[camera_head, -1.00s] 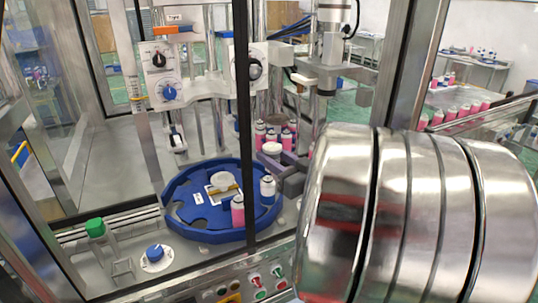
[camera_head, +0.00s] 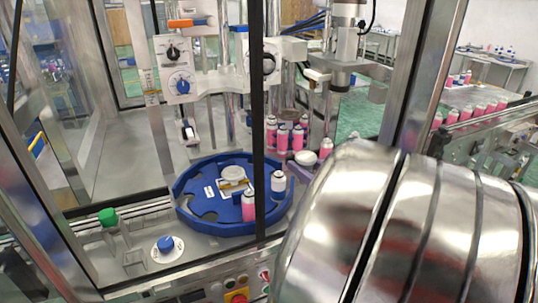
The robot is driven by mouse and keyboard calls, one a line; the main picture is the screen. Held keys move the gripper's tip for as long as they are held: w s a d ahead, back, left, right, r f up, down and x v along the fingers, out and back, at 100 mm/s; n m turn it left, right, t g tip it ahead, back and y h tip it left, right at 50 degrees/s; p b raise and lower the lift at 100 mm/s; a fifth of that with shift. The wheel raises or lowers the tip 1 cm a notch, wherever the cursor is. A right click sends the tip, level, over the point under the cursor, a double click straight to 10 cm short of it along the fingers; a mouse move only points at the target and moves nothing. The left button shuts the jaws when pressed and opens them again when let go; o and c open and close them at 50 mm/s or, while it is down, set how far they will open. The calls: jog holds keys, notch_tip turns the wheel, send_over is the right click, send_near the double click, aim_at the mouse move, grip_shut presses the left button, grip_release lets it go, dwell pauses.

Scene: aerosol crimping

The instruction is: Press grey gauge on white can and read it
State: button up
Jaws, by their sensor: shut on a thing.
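My gripper (camera_head: 312,161) shows only in part, to the right of and behind the white can in the picture. It is shut on a small round piece with a pale face, which looks like the gauge (camera_head: 326,148). The gauge is apart from the white can. My large chrome arm link hides the rest of the gripper and the lower right. The gauge's reading is too small to tell.
A pink can (camera_head: 248,206) stands on the turntable's front, partly behind a dark upright post (camera_head: 258,110). Several pink cans (camera_head: 284,137) stand behind the turntable. A blue knob (camera_head: 166,244) and a green-capped part (camera_head: 107,217) are at front left.

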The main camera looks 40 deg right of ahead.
jog(key=s, duration=0.6)
jog(key=shift+s+a, duration=0.3)
jog(key=shift+s, duration=0.05)
dwell(0.5)
